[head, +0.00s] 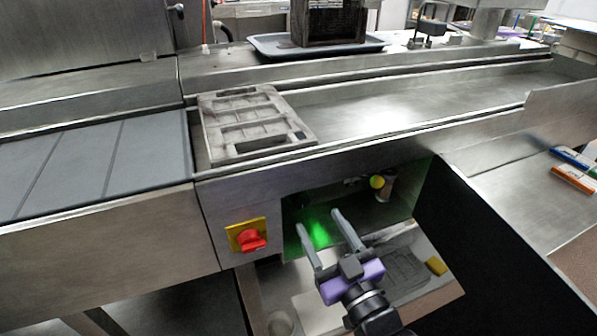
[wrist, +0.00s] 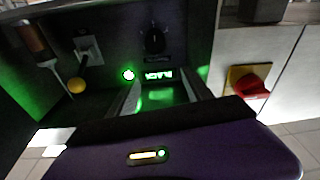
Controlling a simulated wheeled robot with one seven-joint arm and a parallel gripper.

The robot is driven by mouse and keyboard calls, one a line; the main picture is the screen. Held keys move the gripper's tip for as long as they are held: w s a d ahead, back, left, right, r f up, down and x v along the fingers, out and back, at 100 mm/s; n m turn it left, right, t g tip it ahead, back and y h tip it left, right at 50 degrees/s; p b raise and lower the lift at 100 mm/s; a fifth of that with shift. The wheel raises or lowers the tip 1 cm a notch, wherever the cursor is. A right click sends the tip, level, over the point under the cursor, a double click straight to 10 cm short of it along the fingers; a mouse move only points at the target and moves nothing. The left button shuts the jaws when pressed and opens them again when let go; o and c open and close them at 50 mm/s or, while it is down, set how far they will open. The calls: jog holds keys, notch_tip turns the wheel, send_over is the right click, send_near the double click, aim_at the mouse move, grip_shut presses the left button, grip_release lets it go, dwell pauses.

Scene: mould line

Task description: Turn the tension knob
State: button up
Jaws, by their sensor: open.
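A round black knob (wrist: 154,38) with a small label beside it sits on the dark panel in the wrist view; it looks like the tension knob. In the wrist view my gripper (wrist: 164,88) points at the panel near the display, with the knob beyond the fingertips. The knob cannot be made out in the head view.
A red rotary switch (head: 251,240) on a yellow plate is left of the recess. A yellow ball (head: 377,182) on a lever is inside the recess at right. A dark side panel (head: 480,240) bounds it. A mould (head: 252,125) lies on the conveyor above.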

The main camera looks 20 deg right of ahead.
aim_at(303, 202)
jog(key=shift+g, duration=0.8)
jog(key=w+f, duration=0.1)
jog(key=w, duration=0.2)
jog(key=w+f, duration=0.1)
jog(key=shift+w+d+f, duration=0.2)
jog(key=shift+f, duration=0.15)
jog(key=shift+n, duration=0.3)
jog(key=shift+w+a, duration=0.1)
jog(key=shift+w, duration=3.65)
grip_shut()
